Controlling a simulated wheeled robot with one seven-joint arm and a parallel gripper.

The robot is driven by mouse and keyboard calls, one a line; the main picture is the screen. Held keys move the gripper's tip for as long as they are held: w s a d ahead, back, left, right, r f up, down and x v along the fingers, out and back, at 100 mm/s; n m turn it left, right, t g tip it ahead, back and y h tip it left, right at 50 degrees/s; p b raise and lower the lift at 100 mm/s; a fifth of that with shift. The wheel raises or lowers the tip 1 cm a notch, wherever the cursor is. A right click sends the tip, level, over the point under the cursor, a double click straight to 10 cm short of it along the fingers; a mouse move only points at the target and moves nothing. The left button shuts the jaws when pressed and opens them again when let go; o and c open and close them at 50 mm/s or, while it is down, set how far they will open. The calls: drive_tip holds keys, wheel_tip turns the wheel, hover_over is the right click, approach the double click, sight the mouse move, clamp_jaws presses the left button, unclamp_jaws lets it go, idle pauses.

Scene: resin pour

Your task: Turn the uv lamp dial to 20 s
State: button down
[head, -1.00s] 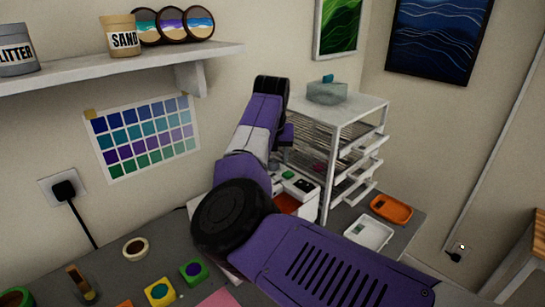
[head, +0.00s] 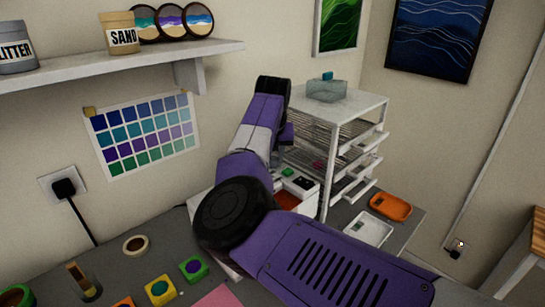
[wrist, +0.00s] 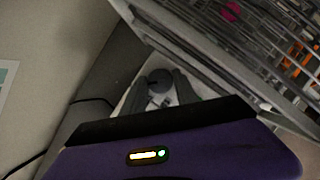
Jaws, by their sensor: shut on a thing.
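The uv lamp is a white box (head: 283,199) in the head view, beside the drawer rack and mostly hidden behind my arm. In the wrist view its pale surface shows around a dark grey round dial (wrist: 158,76). My gripper (wrist: 160,86) is shut on the dial, with one dark finger on each side of it. The dial's markings and pointer cannot be read. In the head view my gripper and the dial are hidden by my arm.
A white rack (head: 328,150) with wire shelves and pulled-out drawers stands close to the lamp. An orange tray (head: 391,207) and a white tray (head: 368,229) lie to its right. Small colored pots and a tape roll (head: 136,245) sit on the grey bench at left.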

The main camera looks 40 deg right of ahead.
drive_tip(key=n, duration=0.2)
drive_tip(key=n+t+y+b, duration=0.1)
drive_tip(key=n, duration=0.2)
drive_tip(key=shift+d+y, duration=0.15)
drive_tip(key=shift+y, duration=0.15)
drive_tip(key=shift+n+y+b, duration=0.6)
drive_tip(key=shift+n+b, duration=0.1)
drive_tip(key=shift+n, duration=1)
drive_tip(key=c, duration=1)
unclamp_jaws()
drive_tip(key=shift+o, duration=0.2)
drive_tip(key=shift+s, duration=0.1)
